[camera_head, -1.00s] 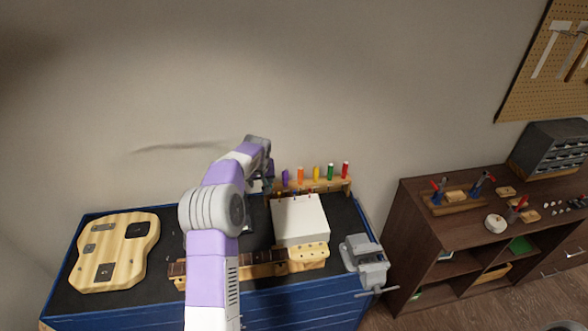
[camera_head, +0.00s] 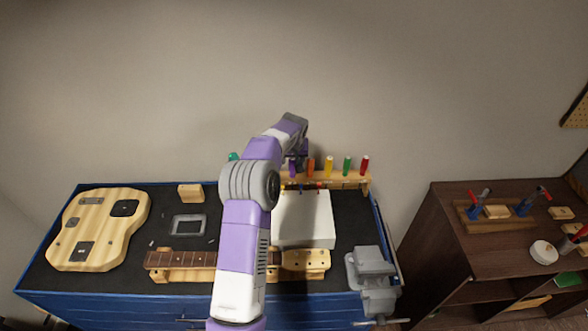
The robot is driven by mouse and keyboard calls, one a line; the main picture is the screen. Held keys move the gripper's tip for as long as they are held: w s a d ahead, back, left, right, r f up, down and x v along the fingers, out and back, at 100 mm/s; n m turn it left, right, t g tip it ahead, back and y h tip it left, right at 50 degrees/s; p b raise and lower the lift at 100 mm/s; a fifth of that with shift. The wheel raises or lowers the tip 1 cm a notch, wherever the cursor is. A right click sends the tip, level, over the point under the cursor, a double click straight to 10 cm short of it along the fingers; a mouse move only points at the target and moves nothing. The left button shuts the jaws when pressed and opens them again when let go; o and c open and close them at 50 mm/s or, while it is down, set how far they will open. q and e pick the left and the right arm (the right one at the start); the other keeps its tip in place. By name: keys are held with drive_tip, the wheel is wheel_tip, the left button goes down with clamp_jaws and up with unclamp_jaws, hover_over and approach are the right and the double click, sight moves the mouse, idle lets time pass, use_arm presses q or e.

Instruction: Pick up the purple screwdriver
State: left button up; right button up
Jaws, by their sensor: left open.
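The purple screwdriver (camera_head: 292,169) stands upright at the left part of a wooden rack (camera_head: 345,183) at the back of the bench, partly hidden by my left arm. Orange (camera_head: 311,167), yellow (camera_head: 329,164), green (camera_head: 347,165) and red (camera_head: 364,165) screwdrivers stand to its right. My left gripper (camera_head: 301,158) is open and points down at the purple handle's level in the picture. It is mostly hidden by the forearm and wrist, and I cannot tell whether it touches the handle. My right gripper is not in view.
A white box (camera_head: 303,220) stands in front of the rack. A guitar neck (camera_head: 195,259) lies along the front, a guitar body (camera_head: 97,228) at the left. A grey vise (camera_head: 373,278) sits at the front right corner. A brown shelf (camera_head: 470,250) stands to the right.

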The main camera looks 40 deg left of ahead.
sight(292, 165)
use_arm(q)
drive_tip(key=x, duration=0.5)
drive_tip(key=shift+s+f+p, duration=0.1)
drive_tip(key=shift+f+p, duration=0.15)
drive_tip(key=shift+p, duration=0.15)
clamp_jaws()
